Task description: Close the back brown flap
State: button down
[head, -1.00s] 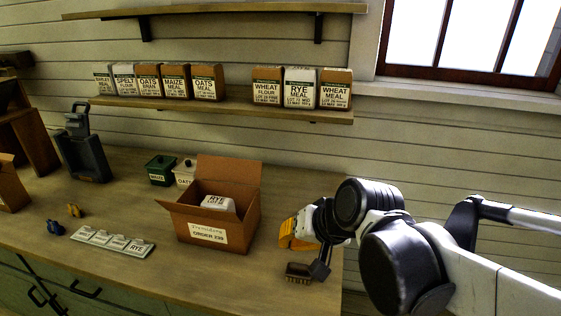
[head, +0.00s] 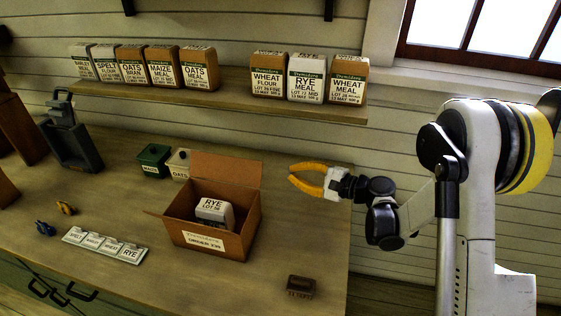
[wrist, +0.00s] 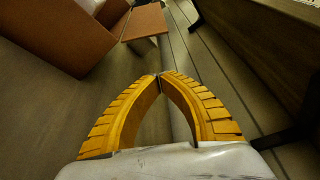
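The brown cardboard box (head: 240,238) stands open on the bench, with a white bag labelled RYE (head: 214,211) inside. Its back brown flap (head: 226,170) stands up and leans back from the rear edge. A left flap (head: 158,212) sticks outward. My gripper (head: 291,175) has yellow fingers and is right of the back flap, apart from it and above the bench. In the wrist view my gripper (wrist: 159,75) has its fingertips together with nothing between them. A brown flap (wrist: 146,22) and a box wall (wrist: 62,36) show at upper left there.
Green and white canisters (head: 178,163) stand just behind-left of the box. A brush (head: 301,287) lies front right. A label tray (head: 104,246) lies at left. A shelf with meal bags (head: 225,98) is above. The bench right of the box is mostly clear.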

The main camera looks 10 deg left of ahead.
jog(key=a+b, duration=0.3)
jog(key=a, duration=0.6)
jog(key=shift+w+a+r, duration=0.15)
jog(key=shift+w+a, duration=0.05)
jog(key=shift+w, duration=0.05)
dwell(0.4)
